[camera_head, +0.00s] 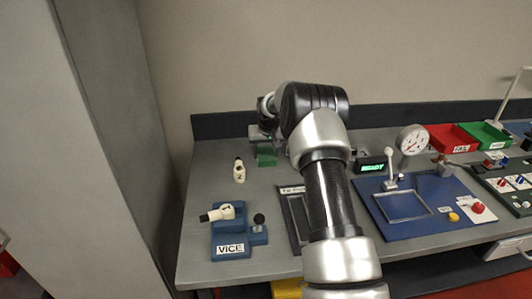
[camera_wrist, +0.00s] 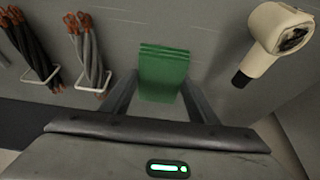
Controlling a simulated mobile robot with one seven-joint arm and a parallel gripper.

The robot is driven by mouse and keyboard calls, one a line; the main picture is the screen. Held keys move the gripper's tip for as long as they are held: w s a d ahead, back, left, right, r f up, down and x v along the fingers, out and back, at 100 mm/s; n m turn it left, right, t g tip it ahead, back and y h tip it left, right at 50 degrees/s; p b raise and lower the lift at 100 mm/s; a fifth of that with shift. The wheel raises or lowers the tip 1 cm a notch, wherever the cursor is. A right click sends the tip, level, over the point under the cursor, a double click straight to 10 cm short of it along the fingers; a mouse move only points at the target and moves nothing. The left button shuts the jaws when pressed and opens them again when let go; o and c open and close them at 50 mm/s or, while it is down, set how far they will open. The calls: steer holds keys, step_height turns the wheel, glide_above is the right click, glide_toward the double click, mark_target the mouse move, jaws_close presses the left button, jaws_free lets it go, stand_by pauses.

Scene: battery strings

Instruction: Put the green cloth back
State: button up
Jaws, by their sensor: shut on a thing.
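The green cloth (camera_wrist: 163,74) is a small folded stack with visible layers, held between the two fingers of my gripper (camera_wrist: 161,92) in the wrist view. In the head view the cloth (camera_head: 266,158) shows below my gripper (camera_head: 266,142), near the back left of the grey bench. My arm hides part of the bench behind and to its right. I cannot tell from these views whether the cloth touches the bench top.
Black (camera_wrist: 32,48) and grey (camera_wrist: 88,52) bundles with orange ends lie in wire holders. A blue board (camera_head: 383,222) is to the right.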

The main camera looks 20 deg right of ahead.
steer(key=o, duration=0.9)
steer(key=shift+f, duration=0.1)
steer(key=shift+o, duration=0.2)
